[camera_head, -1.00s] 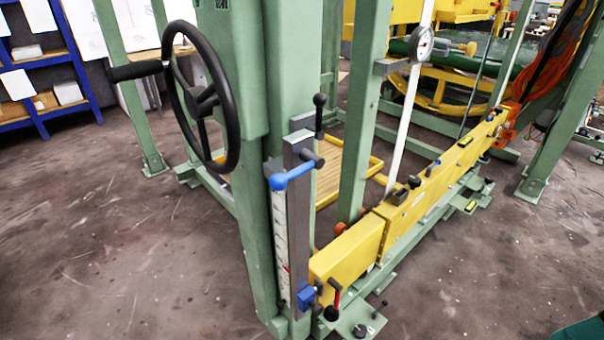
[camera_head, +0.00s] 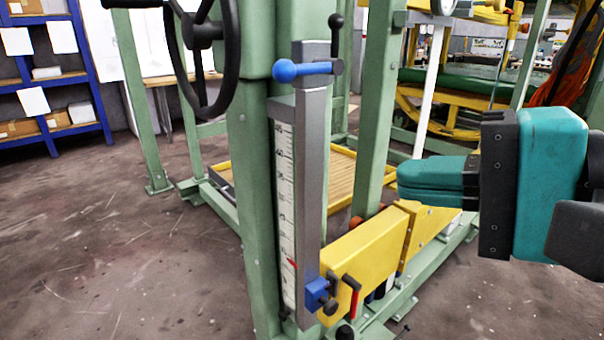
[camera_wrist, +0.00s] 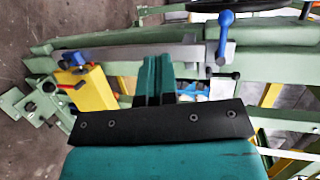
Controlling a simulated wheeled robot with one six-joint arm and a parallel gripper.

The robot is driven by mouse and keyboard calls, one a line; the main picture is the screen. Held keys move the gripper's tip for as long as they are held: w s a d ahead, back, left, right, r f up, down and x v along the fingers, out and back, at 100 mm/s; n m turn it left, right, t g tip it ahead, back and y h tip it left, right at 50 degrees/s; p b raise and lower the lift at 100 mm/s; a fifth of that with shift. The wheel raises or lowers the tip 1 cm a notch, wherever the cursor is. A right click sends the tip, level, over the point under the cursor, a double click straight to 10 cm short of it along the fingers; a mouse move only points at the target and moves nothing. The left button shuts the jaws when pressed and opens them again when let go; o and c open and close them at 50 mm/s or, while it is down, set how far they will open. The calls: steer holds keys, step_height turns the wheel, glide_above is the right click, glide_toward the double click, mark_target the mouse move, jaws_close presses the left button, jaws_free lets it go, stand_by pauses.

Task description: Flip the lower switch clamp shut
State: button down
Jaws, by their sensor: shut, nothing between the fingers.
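My teal gripper (camera_head: 408,182) is at the right in the head view, with its fingers together and empty. It points left toward the grey upright bar and ruler column, apart from them. A small blue clamp block (camera_head: 318,293) with a dark knob sits at the bar's lower end; a red-handled lever (camera_head: 352,288) stands beside it. I cannot tell which of these is the lower switch clamp, or its state. In the wrist view the fingers (camera_wrist: 155,70) appear in front of the grey bar. There, the blue block (camera_wrist: 74,58) and red lever (camera_wrist: 70,86) lie at the left.
A blue-ended lever (camera_head: 300,70) and a black-knobbed rod (camera_head: 336,30) are at the bar's top. A yellow beam (camera_head: 362,250) extends right from the lower clamp area, below my gripper. A black handwheel (camera_head: 212,70) is at upper left. Open floor (camera_head: 110,260) lies left.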

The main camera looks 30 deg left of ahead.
mark_target(304, 68)
steer(key=w+a+f+m+t+y+b, duration=0.1)
steer(key=a+f+m+t+y+b, duration=0.1)
steer(key=m+b, duration=0.6)
steer(key=w+a+f+m+t+y+b, duration=0.1)
steer(key=a+f+m+t+y+b, duration=0.1)
steer(key=f+m+y+b, duration=0.2)
steer(key=m+y+b, duration=0.2)
steer(key=m+b, duration=0.2)
steer(key=b, duration=0.1)
steer(key=shift+w+a+m+t+y, duration=0.15)
steer(key=shift+w+m+t+y, duration=0.15)
steer(key=shift+m+t, duration=0.1)
steer(key=shift+a+r, duration=0.1)
steer(key=shift+s+d+r+p+x, duration=0.2)
steer(key=shift+r+p+x, duration=0.2)
steer(key=shift+p+x, duration=1.4)
steer(key=shift+s+d+r+p+x, duration=0.3)
steer(key=shift+p+x, duration=0.8)
steer(key=shift+x, duration=1.35)
steer(key=shift+s+d+r+p+x, duration=0.1)
steer(key=shift+r+p+x, duration=0.35)
steer(key=shift+p+x, duration=1.35)
steer(key=shift+w+a+r, duration=0.15)
steer(key=shift+a, duration=0.05)
